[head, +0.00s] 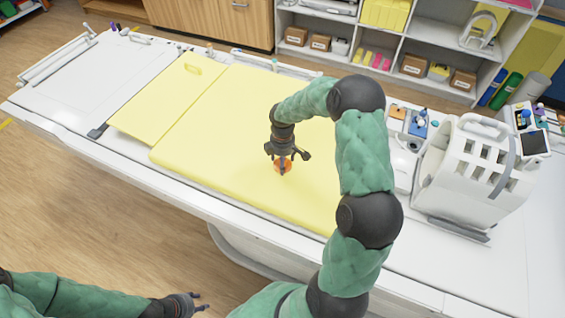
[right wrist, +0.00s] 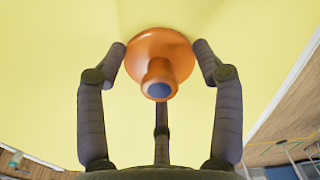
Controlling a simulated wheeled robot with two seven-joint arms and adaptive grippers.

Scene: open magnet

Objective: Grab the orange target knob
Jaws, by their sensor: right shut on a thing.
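The orange target knob (head: 283,167) sits on the yellow pad (head: 215,140) of the white table. In the right wrist view the knob (right wrist: 161,58) shows a round orange base and a narrower stem with a dark blue tip. My right gripper (head: 287,167) is over the knob and shut on it. In the right wrist view the gripper (right wrist: 160,62) has its fingers around the knob, one on each side and one behind. My left gripper (head: 201,300) is low at the left, away from the table, open and empty.
A thinner yellow panel (head: 165,95) lies left of the pad. A white slotted casing (head: 475,165) stands at the right of the table, beside small coloured parts (head: 418,122). Shelves with boxes (head: 414,65) stand behind. The floor at front left is clear.

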